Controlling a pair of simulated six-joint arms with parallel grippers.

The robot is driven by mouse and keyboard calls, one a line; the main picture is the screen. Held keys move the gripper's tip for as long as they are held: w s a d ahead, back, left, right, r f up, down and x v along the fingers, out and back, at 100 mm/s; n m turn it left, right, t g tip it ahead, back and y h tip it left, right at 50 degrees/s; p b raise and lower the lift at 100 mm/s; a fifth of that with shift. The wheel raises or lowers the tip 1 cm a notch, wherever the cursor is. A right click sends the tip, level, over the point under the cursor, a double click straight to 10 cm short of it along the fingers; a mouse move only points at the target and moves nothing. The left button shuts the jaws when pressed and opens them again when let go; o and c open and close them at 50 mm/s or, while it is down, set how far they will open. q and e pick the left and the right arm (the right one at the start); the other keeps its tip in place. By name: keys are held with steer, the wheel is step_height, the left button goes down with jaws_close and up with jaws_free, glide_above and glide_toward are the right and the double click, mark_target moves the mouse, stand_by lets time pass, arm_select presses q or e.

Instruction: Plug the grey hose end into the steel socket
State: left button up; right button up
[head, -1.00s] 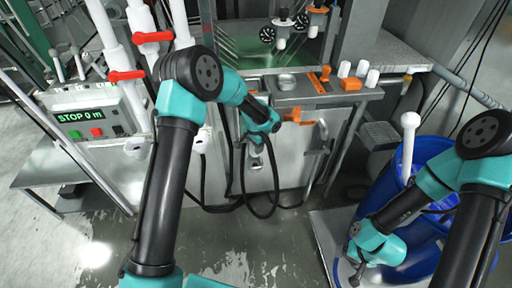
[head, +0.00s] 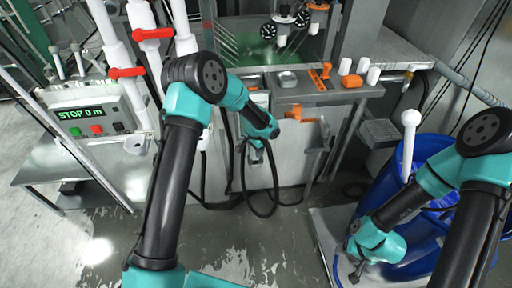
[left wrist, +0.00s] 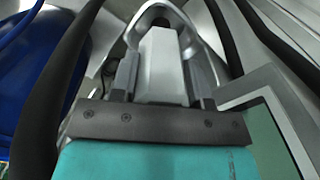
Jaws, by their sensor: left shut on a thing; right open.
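My left gripper (head: 258,145) is at the front of the machine, shut on the grey hose end (left wrist: 163,62). In the left wrist view the hose end is a pale grey block between the two fingers, pointing away from the palm. A rounded steel piece (left wrist: 157,14), perhaps the socket, lies around and beyond its far end; I cannot tell whether they touch or how deep the end sits. In the head view my arm hides most of this spot. My right gripper (head: 357,268) is open and empty, low beside the blue barrel.
Black hose (head: 268,205) hangs in loops below my left gripper. An orange-handled valve (head: 300,113) is close to its right. A blue barrel (head: 395,185) stands at the right, and a control box reading STOP 0 m (head: 88,125) at the left. Wet floor lies between.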

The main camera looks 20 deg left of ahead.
arm_select(q)
steer(key=shift+f, duration=1.55)
steer(key=o, duration=1.2)
step_height(320, 180, up, 17)
steer(key=shift+r, duration=0.2)
